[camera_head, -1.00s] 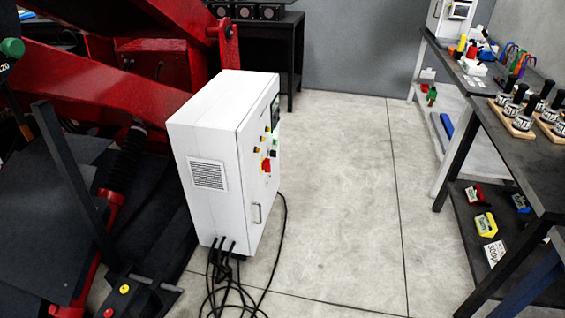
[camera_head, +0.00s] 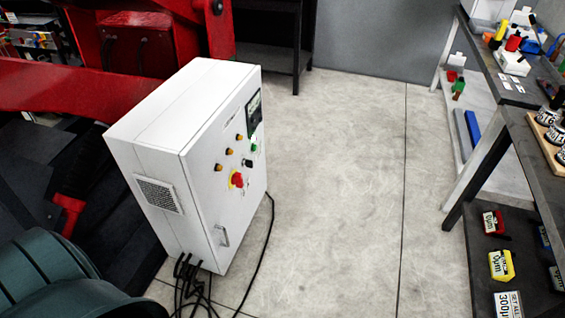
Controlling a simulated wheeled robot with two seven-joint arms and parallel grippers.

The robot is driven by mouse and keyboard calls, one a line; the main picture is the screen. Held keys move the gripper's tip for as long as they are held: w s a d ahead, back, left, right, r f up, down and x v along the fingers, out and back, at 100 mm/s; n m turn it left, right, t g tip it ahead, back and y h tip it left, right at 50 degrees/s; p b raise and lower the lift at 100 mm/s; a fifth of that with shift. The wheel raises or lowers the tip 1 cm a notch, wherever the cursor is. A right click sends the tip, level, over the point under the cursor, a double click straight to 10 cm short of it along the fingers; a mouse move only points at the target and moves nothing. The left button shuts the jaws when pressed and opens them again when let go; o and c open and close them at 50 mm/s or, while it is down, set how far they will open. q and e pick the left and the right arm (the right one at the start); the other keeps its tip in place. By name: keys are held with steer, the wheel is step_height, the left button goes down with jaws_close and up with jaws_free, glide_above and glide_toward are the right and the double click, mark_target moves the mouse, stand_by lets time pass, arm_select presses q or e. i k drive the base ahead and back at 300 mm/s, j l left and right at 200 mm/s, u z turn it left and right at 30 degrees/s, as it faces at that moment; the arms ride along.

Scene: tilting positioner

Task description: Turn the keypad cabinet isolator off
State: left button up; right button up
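The white keypad cabinet (camera_head: 153,137) stands on the floor left of centre, its front panel facing right. A door handle (camera_head: 223,236) is lower down. Neither gripper is in view.
Black cables (camera_head: 190,285) run from the cabinet's base over the floor. The red positioner frame (camera_head: 90,84) stands behind and left. A dark bench (camera_head: 540,125) with tools and boxes is on the right. The concrete floor (camera_head: 335,190) between is clear.

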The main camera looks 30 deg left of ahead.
mark_target(238, 179)
steer(key=i+u, duration=0.1)
steer(key=i, duration=0.55)
steer(key=i+l+u, duration=0.1)
steer(key=i, duration=0.55)
steer(key=i+l+u, duration=0.1)
steer(key=i+u, duration=0.2)
steer(key=u, duration=0.15)
steer(key=i+l+u, duration=0.2)
steer(key=u, duration=0.25)
steer(key=i+l+u, duration=0.25)
steer(key=u, duration=0.25)
steer(key=i+l+u, duration=0.15)
steer(key=l+u, duration=0.3)
steer(key=i+l+u, duration=0.1)
steer(key=l+u, duration=0.2)
steer(key=u, duration=0.15)
steer(key=l+u, duration=0.95)
steer(key=l, duration=0.4)
steer(key=k+j, duration=0.05)
